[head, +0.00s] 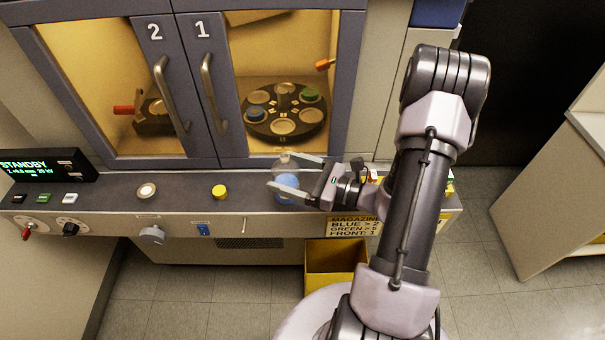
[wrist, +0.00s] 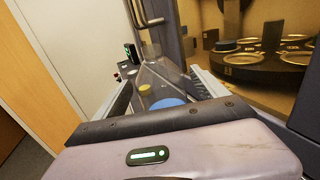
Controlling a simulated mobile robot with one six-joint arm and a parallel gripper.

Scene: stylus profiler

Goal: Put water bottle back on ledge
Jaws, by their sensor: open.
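The water bottle (head: 286,186) is clear with a blue part and appears upright over the ledge (head: 180,197) in front of the cabinet. My gripper (head: 283,172) is open, with one finger on each side of the bottle. In the wrist view the clear bottle (wrist: 163,78) shows between the two fingers, its blue part (wrist: 172,103) low in the gap. Whether a finger touches it, and whether its base rests on the ledge, I cannot tell.
Cabinet doors with handles (head: 215,92) stand behind the ledge. A yellow bin (head: 335,262) is below. Inside the cabinet is a round carousel (head: 262,127) with blue and green pieces.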

